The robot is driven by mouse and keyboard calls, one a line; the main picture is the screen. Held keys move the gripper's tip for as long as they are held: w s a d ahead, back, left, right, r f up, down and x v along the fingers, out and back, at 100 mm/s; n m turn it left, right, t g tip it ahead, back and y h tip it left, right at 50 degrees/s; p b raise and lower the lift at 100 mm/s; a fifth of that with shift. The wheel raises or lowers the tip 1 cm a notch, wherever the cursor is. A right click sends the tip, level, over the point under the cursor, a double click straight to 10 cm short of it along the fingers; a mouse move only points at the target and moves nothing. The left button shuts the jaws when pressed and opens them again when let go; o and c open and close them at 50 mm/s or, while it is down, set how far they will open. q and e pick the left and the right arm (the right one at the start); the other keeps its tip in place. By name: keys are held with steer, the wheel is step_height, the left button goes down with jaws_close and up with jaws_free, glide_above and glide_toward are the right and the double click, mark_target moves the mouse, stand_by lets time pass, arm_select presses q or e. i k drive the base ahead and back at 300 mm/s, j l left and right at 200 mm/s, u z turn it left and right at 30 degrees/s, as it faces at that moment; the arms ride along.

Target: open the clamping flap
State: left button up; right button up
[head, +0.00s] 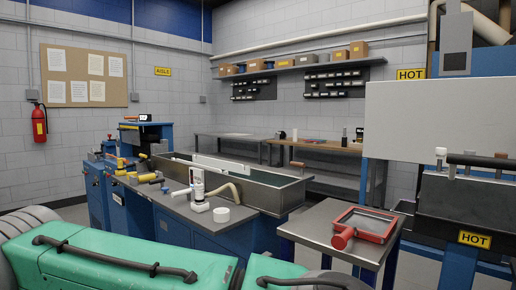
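I cannot tell for sure which part is the clamping flap. A machine with a HOT sign stands at the right, with a large pale panel (410,120) above it. Below the panel, a horizontal bar (478,160) with a brown end knob and a white-topped post (440,157) sit on a dark metal block (470,195). On the left, a blue bench unit carries several yellow-ended handles (148,178). Neither of my grippers is in view.
A long metal trough (270,193) runs behind the blue workbench. A white device (198,188) with a hose and a white roll (221,214) stand on the bench. A small metal table (325,232) bears a red-framed tray (367,222). Shelves line the back wall.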

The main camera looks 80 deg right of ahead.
mark_target(489, 205)
steer(key=z, duration=3.95)
